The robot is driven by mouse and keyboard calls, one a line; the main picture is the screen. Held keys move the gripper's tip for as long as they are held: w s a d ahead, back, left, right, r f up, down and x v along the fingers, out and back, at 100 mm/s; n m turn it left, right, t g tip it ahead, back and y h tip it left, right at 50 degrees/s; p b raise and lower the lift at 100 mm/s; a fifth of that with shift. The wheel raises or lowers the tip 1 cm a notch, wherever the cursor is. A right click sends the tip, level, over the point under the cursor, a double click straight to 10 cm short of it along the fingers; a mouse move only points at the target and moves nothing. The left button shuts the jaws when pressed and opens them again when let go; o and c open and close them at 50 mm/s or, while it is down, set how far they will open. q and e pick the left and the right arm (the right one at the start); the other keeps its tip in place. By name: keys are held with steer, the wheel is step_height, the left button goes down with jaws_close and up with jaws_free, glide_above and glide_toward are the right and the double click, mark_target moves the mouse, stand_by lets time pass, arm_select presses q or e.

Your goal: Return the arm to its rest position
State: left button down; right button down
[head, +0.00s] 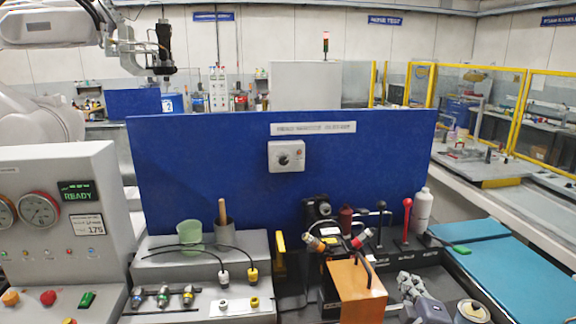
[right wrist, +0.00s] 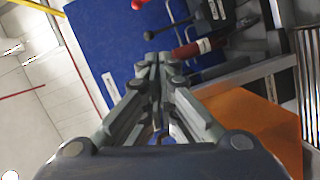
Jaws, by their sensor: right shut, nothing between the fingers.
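My right gripper (head: 407,284) is at the lower right of the head view, beside the right side of an orange box (head: 357,291). In the right wrist view the two grey fingers of my right gripper (right wrist: 153,62) meet at their tips, with nothing between them. The orange box (right wrist: 258,118) shows to the right of the fingers there. I cannot tell whether the gripper touches anything. My left gripper is not in the head view.
A red-knobbed lever (head: 406,217), a black lever (head: 380,222) and a white bottle (head: 423,210) stand behind the gripper. A blue panel (head: 220,165) closes off the back. A round can (head: 471,312) is to the right. A teal surface (head: 505,262) is mostly clear.

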steer(key=s+a+f+m+g, duration=0.3)
steer(key=s+f+m+g, duration=0.35)
steer(key=s+f, duration=0.85)
steer(key=s+a+f+m+g+y, duration=0.1)
steer(key=s+a+f+m+g, duration=0.1)
steer(key=s, duration=0.5)
steer(key=s+a+f+m+g+y, duration=0.1)
steer(key=s+f+g, duration=0.15)
steer(key=s, duration=0.45)
steer(key=s+a+f+m+g+y, duration=0.1)
steer(key=s+a+f+m+g, duration=0.1)
steer(key=s, duration=0.5)
step_height(320, 180, down, 27)
steer(key=s+g+b, duration=0.2)
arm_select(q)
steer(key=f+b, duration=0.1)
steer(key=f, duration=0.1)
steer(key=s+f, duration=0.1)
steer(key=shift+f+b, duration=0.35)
arm_select(e)
steer(key=s+d+f, duration=0.3)
steer(key=s+f, duration=1.3)
steer(key=f, duration=0.2)
steer(key=shift+s+d+n+g+h, duration=0.2)
steer(key=shift+s+n+g+h, duration=0.1)
steer(key=shift+s+n+g, duration=0.1)
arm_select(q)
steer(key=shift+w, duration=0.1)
